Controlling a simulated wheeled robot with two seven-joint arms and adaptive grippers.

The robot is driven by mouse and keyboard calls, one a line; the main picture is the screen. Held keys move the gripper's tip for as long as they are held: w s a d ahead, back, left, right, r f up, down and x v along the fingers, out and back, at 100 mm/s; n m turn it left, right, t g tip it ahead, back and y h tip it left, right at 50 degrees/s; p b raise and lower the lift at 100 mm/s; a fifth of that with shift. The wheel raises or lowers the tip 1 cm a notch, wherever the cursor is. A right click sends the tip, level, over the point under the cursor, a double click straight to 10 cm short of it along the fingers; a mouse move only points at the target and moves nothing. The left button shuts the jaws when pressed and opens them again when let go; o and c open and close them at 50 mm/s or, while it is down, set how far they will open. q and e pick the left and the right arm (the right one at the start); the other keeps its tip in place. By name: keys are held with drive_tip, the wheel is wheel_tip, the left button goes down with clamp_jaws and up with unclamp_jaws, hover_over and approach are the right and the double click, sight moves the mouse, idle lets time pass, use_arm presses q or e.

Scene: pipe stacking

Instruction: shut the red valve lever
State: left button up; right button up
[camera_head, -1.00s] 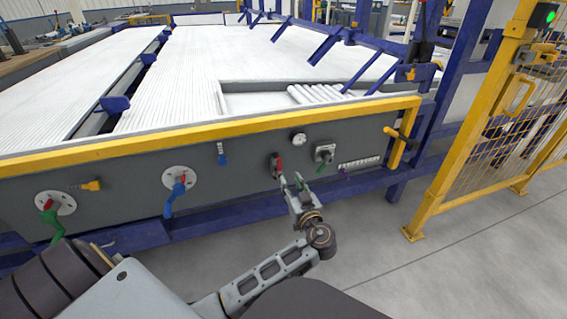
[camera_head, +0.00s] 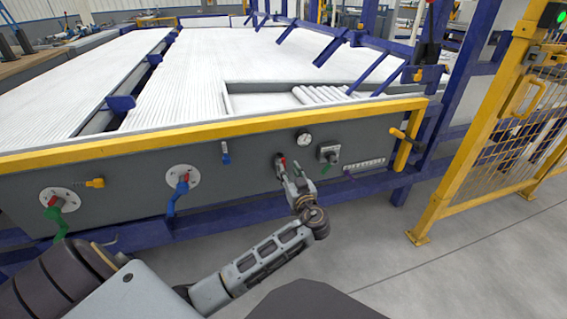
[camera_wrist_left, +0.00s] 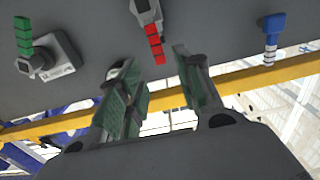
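The red valve lever (camera_head: 283,162) is on the grey front panel of the conveyor table, on a small grey valve body. In the left wrist view the red lever (camera_wrist_left: 154,43) sticks out from its pale fitting (camera_wrist_left: 145,10). My left gripper (camera_head: 290,175) is just in front of the lever in the head view and partly covers the valve. In the left wrist view my left gripper (camera_wrist_left: 155,60) is open, with the lever's end in the gap between the two green-padded fingers. I cannot see contact. My right gripper is not in view.
A green-handled valve (camera_head: 329,155) and a round gauge (camera_head: 304,139) sit close to the right. Blue-handled (camera_head: 180,185) and green-handled (camera_head: 57,208) valves are further left. A yellow rail (camera_head: 150,143) runs above the panel. A yellow fence (camera_head: 490,130) stands right.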

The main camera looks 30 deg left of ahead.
sight(284, 161)
use_arm(q)
drive_tip(key=shift+b+x, duration=0.85)
drive_tip(key=shift+x, duration=2.9)
clamp_jaws()
